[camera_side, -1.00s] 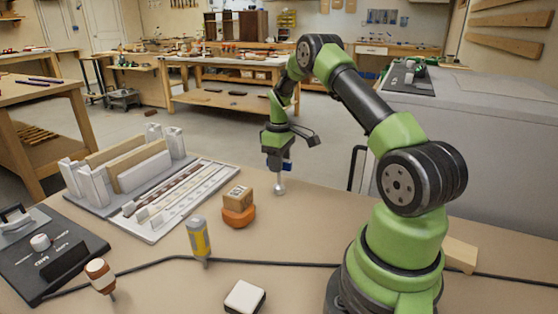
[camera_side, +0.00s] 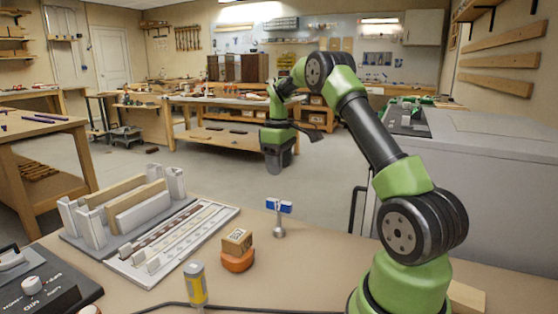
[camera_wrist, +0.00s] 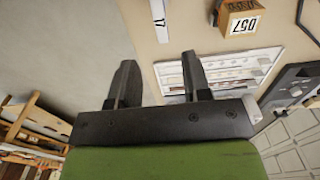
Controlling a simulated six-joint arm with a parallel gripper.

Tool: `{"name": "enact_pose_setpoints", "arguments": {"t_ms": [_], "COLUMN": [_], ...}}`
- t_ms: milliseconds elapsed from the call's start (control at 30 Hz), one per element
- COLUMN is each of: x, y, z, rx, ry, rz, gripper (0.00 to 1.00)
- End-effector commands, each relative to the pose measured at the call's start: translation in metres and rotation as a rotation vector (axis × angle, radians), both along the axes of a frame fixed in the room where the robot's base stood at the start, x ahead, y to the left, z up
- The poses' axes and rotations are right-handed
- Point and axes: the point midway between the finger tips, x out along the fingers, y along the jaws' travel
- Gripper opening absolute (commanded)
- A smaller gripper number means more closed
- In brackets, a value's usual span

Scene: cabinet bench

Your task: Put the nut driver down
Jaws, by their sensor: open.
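A small upright piece with a blue, white-striped top (camera_side: 279,206) and a grey metal stem with a rounded lower end stands on the near bench in the side view. It appears to be the nut driver. My gripper (camera_side: 278,170) is above it, with a visible gap between them. In the wrist view my gripper (camera_wrist: 155,75) has its two dark fingers spread, with nothing between them. I cannot pick the nut driver out for sure in the wrist view.
A yellow-and-grey cylinder (camera_side: 196,285) stands nearer. A grey rack with upright boards (camera_side: 128,215) and a white slotted tray (camera_side: 172,245) lie further left. Bare bench lies to the right.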

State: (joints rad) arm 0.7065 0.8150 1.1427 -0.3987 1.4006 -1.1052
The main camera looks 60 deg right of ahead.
Motion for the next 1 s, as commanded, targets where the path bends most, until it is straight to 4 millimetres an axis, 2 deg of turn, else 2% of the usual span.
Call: {"name": "enact_pose_setpoints", "arguments": {"t_ms": [133,233,333,433,567,700,833,1000], "x": [0.002,0.006,0.006,-0.004,-0.030,-0.070,-0.111,-0.148], "y": [0.007,0.029,0.068,0.115,0.172,0.223,0.258,0.281], "z": [0.017,0.039,0.071,0.102,0.130,0.144,0.142,0.130], "rx": [-0.007,-0.019,-0.031,-0.028,0.001,0.064,0.146,0.241], "ry": [-0.013,-0.053,-0.120,-0.204,-0.313,-0.424,-0.507,-0.571], "rz": [-0.003,-0.016,-0.043,-0.082,-0.135,-0.195,-0.252,-0.310], "gripper": [0.44,0.44,0.44,0.44,0.44,0.44,0.44,0.44]}}
